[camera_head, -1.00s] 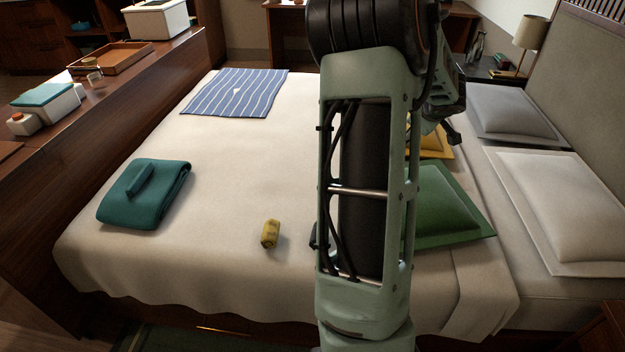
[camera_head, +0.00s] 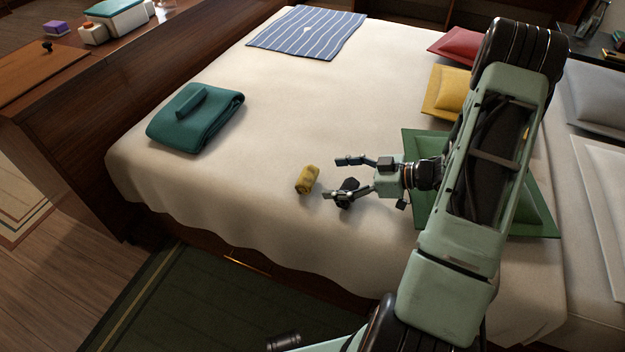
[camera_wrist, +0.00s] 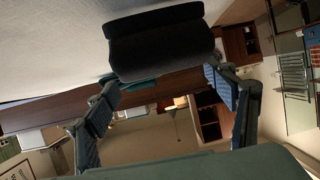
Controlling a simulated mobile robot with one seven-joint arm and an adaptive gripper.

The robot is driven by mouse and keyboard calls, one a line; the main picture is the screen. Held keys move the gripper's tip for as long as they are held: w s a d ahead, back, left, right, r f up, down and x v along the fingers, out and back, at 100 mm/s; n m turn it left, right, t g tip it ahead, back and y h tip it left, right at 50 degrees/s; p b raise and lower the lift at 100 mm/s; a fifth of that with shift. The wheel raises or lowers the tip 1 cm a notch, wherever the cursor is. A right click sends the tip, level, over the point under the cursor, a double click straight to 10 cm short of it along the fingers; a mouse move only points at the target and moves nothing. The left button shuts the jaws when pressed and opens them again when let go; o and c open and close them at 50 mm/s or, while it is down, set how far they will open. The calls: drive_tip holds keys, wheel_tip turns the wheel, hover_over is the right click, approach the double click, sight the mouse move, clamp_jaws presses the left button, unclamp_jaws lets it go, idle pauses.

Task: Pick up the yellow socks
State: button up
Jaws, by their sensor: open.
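The yellow socks (camera_head: 307,180) are a small rolled bundle lying on the white bed, near its front edge. My gripper (camera_head: 335,178) is open and empty just right of the socks, with its fingers pointing left toward them. The fingers appear spread to either side of the socks' level, with a small gap between. Its height above the bed is hard to tell. In the wrist view the two fingers (camera_wrist: 165,118) are spread wide at left and right. I cannot make out the socks there.
A folded teal towel (camera_head: 196,117) lies on the bed at left, and a striped blue cloth (camera_head: 308,32) at the back. Green (camera_head: 426,146), yellow (camera_head: 447,91) and red (camera_head: 458,46) cushions lie by my arm. A wooden counter (camera_head: 85,110) runs along the left. The bed around the socks is clear.

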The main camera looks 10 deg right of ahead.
sight(316, 178)
drive_tip(key=b+x, duration=0.2)
drive_tip(key=x, duration=0.4)
drive_tip(key=shift+a+f, duration=0.2)
drive_tip(key=shift+a, duration=0.15)
drive_tip(key=shift+r, duration=0.1)
drive_tip(key=c, duration=1.2)
drive_tip(key=shift+c, duration=0.2)
